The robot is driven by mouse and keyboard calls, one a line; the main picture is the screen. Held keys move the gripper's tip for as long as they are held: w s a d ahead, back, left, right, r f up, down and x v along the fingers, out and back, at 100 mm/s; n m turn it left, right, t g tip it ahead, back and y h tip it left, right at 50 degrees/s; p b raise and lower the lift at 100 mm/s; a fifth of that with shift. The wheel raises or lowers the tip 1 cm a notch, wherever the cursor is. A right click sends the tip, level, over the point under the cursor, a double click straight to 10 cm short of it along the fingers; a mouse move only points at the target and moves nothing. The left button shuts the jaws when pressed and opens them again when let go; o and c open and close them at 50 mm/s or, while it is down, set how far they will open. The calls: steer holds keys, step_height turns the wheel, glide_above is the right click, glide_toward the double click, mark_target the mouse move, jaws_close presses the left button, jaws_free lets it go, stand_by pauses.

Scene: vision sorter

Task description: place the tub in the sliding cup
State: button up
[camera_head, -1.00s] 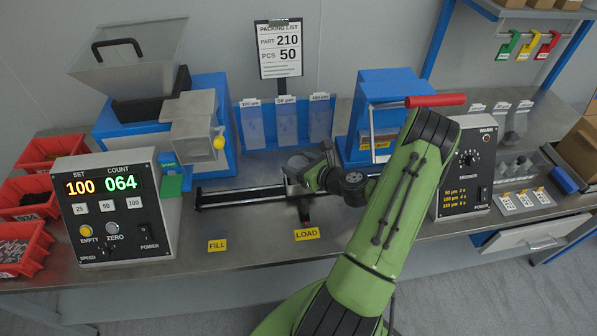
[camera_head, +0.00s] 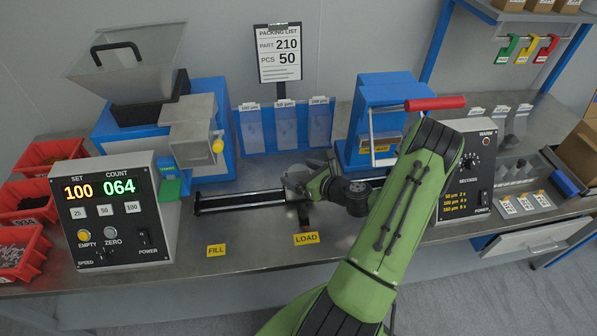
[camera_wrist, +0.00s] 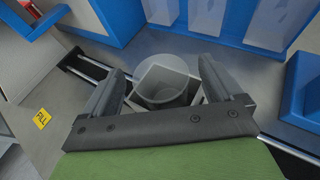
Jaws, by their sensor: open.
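The tub (camera_wrist: 163,90) is a grey, round, open container, seen from above in the wrist view. It sits within the square walls of the sliding cup (camera_wrist: 194,98), though its base is hidden. My gripper (camera_wrist: 160,67) is open, with one finger on each side of the tub and cup; I see gaps beside the tub. In the head view my gripper (camera_head: 310,172) is at the cup on the black slide rail (camera_head: 238,202), just behind the yellow LOAD label (camera_head: 306,239). The gripper largely covers the tub and cup there.
The counter box (camera_head: 112,212) reads SET 100 and COUNT 064. The blue hopper feeder (camera_head: 110,125) stands at the left, and a blue press with a red handle (camera_head: 435,103) behind my arm. Bag racks (camera_head: 252,128) stand behind the rail. The bench front by FILL (camera_head: 216,251) is clear.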

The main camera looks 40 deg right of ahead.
steer(key=p+v, duration=0.1)
steer(key=v, duration=0.9)
steer(key=w+a+r+n+g+y, duration=0.2)
steer(key=a+r+n+g, duration=0.2)
steer(key=a+n, duration=0.5)
steer(key=w+a+r+n+g+y, duration=0.1)
steer(key=a+r+n+g+y, duration=0.25)
steer(key=a+n, duration=0.55)
steer(key=s+a+r+n+h, duration=0.5)
steer(key=s+a+r+n, duration=0.3)
steer(key=n, duration=1)
steer(key=s+r, duration=0.4)
steer(key=shift+s+r+g, duration=0.3)
steer(key=shift+r+g, duration=0.05)
steer(key=shift+a+r+h, duration=0.1)
steer(key=shift+h, duration=0.15)
step_height(320, 180, up, 3)
steer(key=p, duration=0.3)
steer(key=shift+r+p, duration=0.15)
steer(key=shift+p, duration=0.2)
